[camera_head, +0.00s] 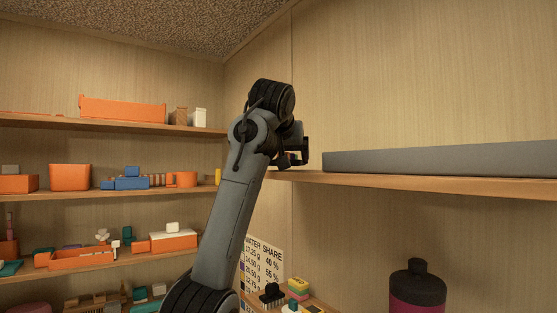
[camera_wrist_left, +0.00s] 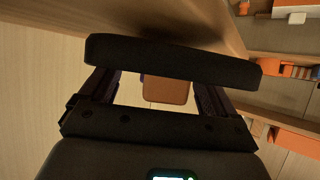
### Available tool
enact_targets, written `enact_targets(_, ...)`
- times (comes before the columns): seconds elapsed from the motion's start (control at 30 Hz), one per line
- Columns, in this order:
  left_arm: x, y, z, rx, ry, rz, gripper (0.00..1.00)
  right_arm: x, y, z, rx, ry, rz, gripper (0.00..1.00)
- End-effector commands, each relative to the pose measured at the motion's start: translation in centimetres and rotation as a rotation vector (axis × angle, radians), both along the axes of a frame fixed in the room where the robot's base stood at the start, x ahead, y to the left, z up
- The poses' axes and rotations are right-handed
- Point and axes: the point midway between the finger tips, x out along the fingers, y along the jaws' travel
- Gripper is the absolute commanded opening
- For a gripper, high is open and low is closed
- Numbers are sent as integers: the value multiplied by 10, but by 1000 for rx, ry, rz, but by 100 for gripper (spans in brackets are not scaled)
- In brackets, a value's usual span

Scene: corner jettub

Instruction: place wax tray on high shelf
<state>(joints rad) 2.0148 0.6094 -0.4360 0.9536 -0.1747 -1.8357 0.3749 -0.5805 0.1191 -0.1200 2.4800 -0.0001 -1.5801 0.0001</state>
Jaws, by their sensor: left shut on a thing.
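My left arm rises through the middle of the head view. Its gripper (camera_head: 297,158) is at the left end of the right-hand wooden shelf (camera_head: 450,186), partly hidden behind my wrist. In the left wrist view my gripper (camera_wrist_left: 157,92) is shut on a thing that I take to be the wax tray. A dark bar with rounded ends (camera_wrist_left: 175,62) crosses the fingers; I cannot tell whether it is the tray's edge. A brown block (camera_wrist_left: 166,89) with a bit of blue beside it shows between the fingers. My right gripper is out of view.
A long grey slab (camera_head: 440,158) lies along the right-hand shelf, just right of my gripper. Left shelves hold orange bins (camera_head: 70,177) and small blocks. A dark-capped bottle (camera_head: 418,285) stands below the right shelf. A printed chart (camera_head: 262,265) hangs behind my arm.

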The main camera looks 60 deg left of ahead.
Motion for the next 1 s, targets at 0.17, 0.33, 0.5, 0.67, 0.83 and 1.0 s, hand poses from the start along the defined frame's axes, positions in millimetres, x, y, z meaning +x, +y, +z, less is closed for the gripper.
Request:
enact_targets(0.17, 3, -4, -9, 0, -1, -6, 59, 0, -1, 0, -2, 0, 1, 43)
enact_targets(0.33, 3, -4, -9, -1, -3, -7, 59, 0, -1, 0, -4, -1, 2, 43)
enact_targets(0.5, 3, -3, -11, 0, -1, -6, 59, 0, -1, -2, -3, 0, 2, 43)
enact_targets(0.67, 3, -3, -13, -1, -1, -6, 100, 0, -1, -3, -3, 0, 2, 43)
enact_targets(0.83, 3, -3, -13, -1, -1, -6, 100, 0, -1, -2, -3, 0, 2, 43)
enact_targets(1.0, 3, -4, -7, -1, -1, -6, 100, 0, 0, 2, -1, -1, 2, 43)
